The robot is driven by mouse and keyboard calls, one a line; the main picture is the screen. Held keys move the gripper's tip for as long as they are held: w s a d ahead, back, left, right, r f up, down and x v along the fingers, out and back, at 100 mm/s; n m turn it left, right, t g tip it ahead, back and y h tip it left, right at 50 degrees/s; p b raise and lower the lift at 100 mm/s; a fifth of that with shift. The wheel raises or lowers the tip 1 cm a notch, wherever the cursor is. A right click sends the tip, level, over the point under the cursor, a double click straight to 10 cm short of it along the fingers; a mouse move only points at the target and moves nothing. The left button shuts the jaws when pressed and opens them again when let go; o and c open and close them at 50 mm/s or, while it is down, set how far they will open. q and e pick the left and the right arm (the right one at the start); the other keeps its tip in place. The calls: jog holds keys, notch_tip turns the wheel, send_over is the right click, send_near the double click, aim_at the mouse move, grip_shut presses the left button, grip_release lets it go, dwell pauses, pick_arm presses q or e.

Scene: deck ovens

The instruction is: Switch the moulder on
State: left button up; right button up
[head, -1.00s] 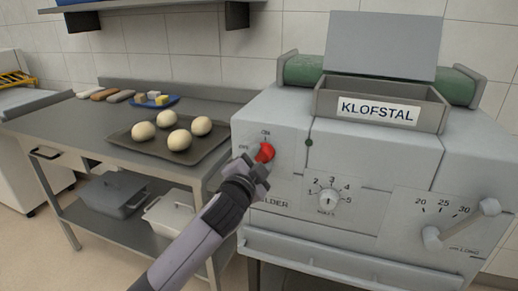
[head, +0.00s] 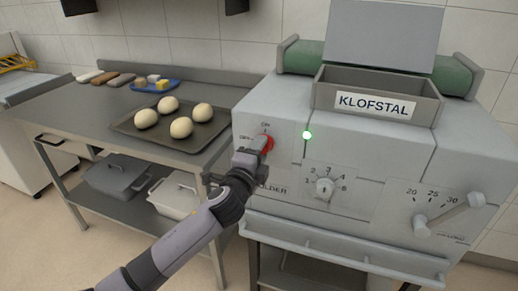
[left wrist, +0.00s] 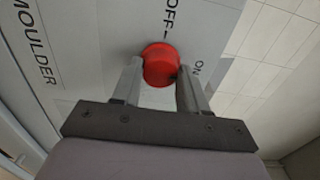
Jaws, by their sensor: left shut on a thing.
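The moulder (head: 375,155) is a grey machine with a KLOFSTAL label on its hopper. Its red rotary switch (head: 268,143) sits on the front panel at the left, near OFF and ON marks. My left gripper (head: 258,147) is at the switch and partly hides it. In the left wrist view the two fingers of my left gripper (left wrist: 160,85) are shut on the red knob (left wrist: 160,63), one on each side. A small lamp (head: 307,135) to the right of the switch glows bright green. My right gripper is out of view.
A steel table (head: 80,117) stands to the left with a dark tray (head: 165,135) of several dough balls. A blue plate (head: 166,87) lies behind it. A numbered dial (head: 325,188) and a lever (head: 450,214) are on the moulder's front.

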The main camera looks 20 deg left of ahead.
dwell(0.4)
pick_arm(q)
jog(key=o, duration=1.1)
jog(key=shift+c, duration=0.2)
jog(key=s, duration=0.7)
jog(key=shift+a, duration=0.2)
jog(key=s+a+f+n+g+h, duration=0.1)
jog(key=s+f+n+g, duration=0.6)
jog(key=s+f+n, duration=0.9)
jog(key=s+f, duration=0.9)
jog(key=f, duration=0.1)
jog(key=shift+s+a+f+g+h, duration=0.2)
jog(key=shift+s+a+g+h, duration=0.1)
